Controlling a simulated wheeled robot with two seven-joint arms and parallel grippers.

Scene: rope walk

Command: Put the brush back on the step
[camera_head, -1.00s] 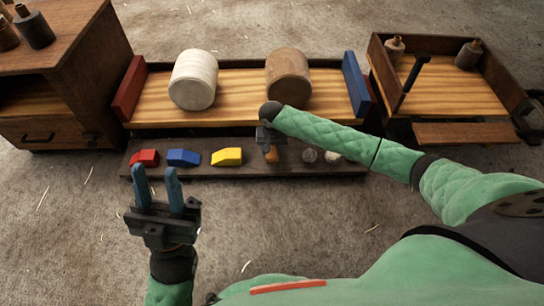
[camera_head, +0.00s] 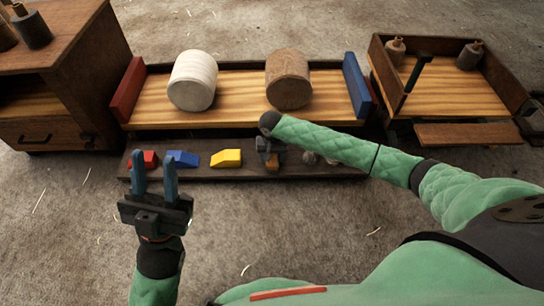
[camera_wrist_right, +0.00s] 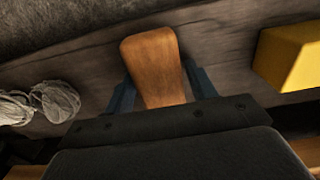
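The brush shows as a brown wooden block-like piece (camera_wrist_right: 155,62) between the blue fingers of my right gripper (camera_wrist_right: 162,88) in the right wrist view. Both fingers lie against its sides. In the head view my right gripper (camera_head: 268,152) is low over the dark step (camera_head: 220,173), and only a small part of the brush (camera_head: 271,165) shows below it. I cannot tell whether the brush touches the step. My left gripper (camera_head: 155,172) is open and empty, in front of the step's left end.
On the step are a red block (camera_head: 150,158), a blue block (camera_head: 184,158), a yellow block (camera_head: 226,158) and grey twine balls (camera_wrist_right: 58,100). Above it a bench (camera_head: 235,100) holds a white roll (camera_head: 192,80) and a brown roll (camera_head: 289,78). A cabinet (camera_head: 50,90) stands left.

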